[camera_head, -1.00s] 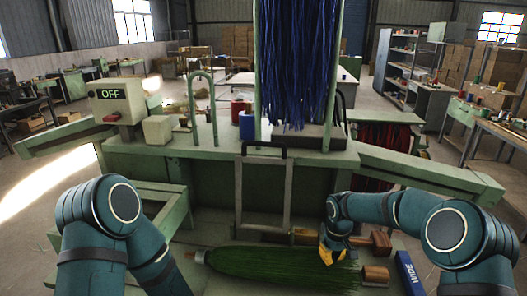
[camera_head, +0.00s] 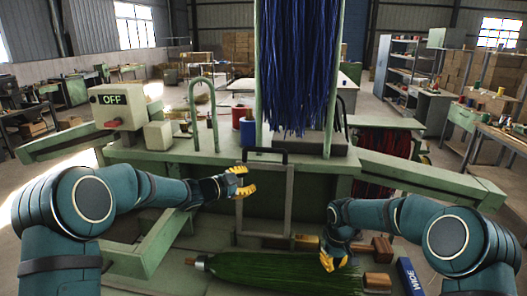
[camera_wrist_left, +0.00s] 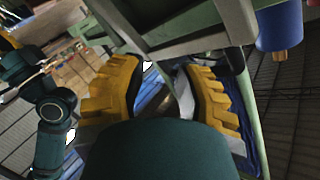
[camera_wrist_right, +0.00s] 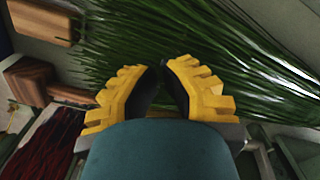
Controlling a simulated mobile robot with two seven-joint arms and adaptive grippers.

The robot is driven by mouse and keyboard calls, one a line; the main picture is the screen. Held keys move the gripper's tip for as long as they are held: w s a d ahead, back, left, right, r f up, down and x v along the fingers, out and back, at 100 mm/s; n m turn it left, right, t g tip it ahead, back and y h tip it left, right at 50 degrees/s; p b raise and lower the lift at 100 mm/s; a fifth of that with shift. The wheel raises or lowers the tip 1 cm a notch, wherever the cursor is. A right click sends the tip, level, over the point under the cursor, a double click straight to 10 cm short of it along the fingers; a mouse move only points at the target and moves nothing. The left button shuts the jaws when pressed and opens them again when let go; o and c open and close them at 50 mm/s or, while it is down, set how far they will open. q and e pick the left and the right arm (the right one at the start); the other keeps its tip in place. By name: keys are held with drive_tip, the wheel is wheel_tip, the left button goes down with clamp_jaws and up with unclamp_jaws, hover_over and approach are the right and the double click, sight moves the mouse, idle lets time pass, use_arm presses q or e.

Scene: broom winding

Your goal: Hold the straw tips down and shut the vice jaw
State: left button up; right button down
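A bundle of green straw (camera_head: 270,272) lies flat on the low bench, its tips fanning to the right. My right gripper (camera_head: 333,264) is over the straw near the tips, fingers pointing down; in the right wrist view (camera_wrist_right: 165,68) its fingertips nearly meet, with no straw seen between them. Whether it presses the straw is unclear. A grey metal frame with a black handle (camera_head: 264,152), apparently the vice jaw, stands upright behind the straw. My left gripper (camera_head: 246,182) is open and empty beside the frame's left upright, below the handle; its fingers are apart in the left wrist view (camera_wrist_left: 163,70).
Blue strands (camera_head: 298,70) hang from a green post frame above. Red and blue spools (camera_head: 247,131) and a box reading OFF (camera_head: 118,105) stand on the green machine top.

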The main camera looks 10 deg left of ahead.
sight(261, 150)
use_arm(q)
drive_tip(key=w+a+r+m+g, duration=0.2)
drive_tip(key=a+r+m, duration=0.2)
drive_tip(key=r+m, duration=0.45)
drive_tip(key=shift+h, duration=0.4)
drive_tip(key=x, duration=1.1)
drive_tip(key=shift+w+d+r, duration=0.2)
drive_tip(key=shift+r, duration=0.1)
clamp_jaws()
